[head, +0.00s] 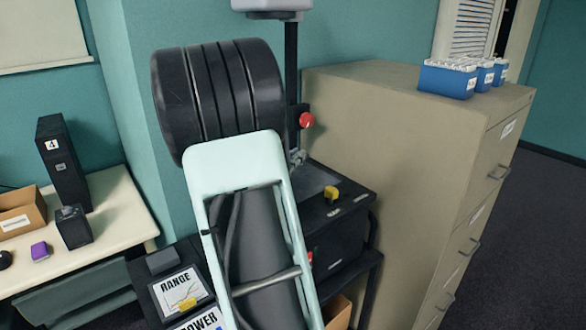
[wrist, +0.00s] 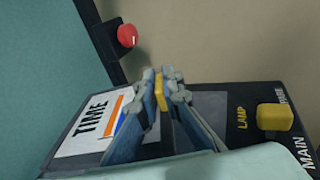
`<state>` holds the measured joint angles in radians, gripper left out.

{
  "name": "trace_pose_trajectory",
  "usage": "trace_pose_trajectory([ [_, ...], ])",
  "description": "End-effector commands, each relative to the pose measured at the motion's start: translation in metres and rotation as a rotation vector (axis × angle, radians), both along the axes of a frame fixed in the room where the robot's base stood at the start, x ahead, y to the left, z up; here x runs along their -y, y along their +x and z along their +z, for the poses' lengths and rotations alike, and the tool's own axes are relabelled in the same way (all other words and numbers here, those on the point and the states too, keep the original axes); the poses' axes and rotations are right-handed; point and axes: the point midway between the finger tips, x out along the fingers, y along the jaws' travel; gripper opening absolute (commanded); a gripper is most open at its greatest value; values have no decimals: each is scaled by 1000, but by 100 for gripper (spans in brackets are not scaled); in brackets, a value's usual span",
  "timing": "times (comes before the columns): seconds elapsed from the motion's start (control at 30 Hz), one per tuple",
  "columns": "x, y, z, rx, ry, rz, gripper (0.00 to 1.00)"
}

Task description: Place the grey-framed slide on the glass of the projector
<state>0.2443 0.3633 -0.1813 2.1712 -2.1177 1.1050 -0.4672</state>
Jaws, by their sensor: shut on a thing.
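The projector is a dark unit with a black top (head: 350,203), a column and a pale head (head: 272,8). Its grey glass (head: 314,180) shows on the top, partly hidden by my arm, and as a grey patch in the wrist view (wrist: 208,104). My gripper (head: 297,157) is over the back part of the projector top. In the wrist view my gripper (wrist: 161,88) is shut on a small yellow piece (wrist: 159,92), seen edge-on.
A yellow lamp knob (wrist: 274,117) sits beside the glass. A red knob (head: 306,120) is on the column. A "TIME" card (wrist: 88,128) lies left of my fingers in the wrist view. "RANGE" (head: 181,290) and "POWER" cards lie lower left. A beige cabinet (head: 400,130) stands close right.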

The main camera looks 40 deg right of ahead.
Motion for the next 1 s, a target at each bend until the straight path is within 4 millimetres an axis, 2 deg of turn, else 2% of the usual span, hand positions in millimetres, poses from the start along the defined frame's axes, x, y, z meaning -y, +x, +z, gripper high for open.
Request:
trace_pose_trajectory([
  [0.1,6,1,-8,-3,0,-2,0],
  [0.3,5,1,-35,-3,0,0,0],
  [0.57,4,1,-36,0,-1,0,0],
  [1.0,5,1,-49,0,-1,-1,0],
])
